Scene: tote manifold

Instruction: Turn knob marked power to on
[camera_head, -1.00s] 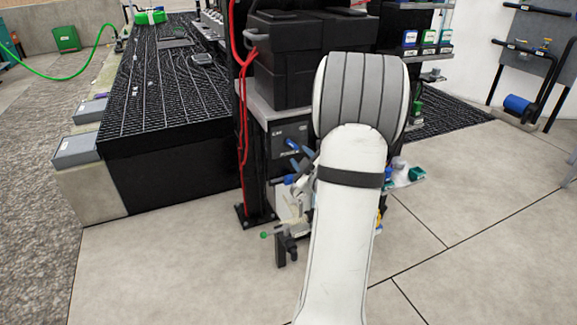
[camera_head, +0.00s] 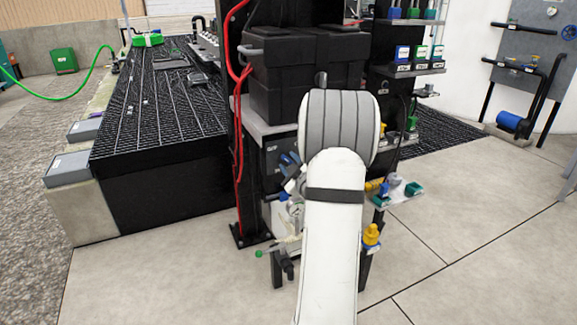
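The dark control panel (camera_head: 272,153) is on the front of the black rack, under the shelf with the black bin. Its small white lettering is too small to read. The blue knob on it is not clearly visible now; blue-grey finger parts cover its place. My gripper (camera_head: 289,162) is at the panel's front, its fingertips close to or at the knob. I cannot tell whether they touch it or how far apart they are. My white arm hides the panel's right side and much of the gripper.
A black bin (camera_head: 300,80) sits on the shelf above the panel. Red cables (camera_head: 238,130) run down the rack's left post. A yellow fitting (camera_head: 371,235) and a small shelf with green items (camera_head: 412,189) stand right of my arm. Floor in front is clear.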

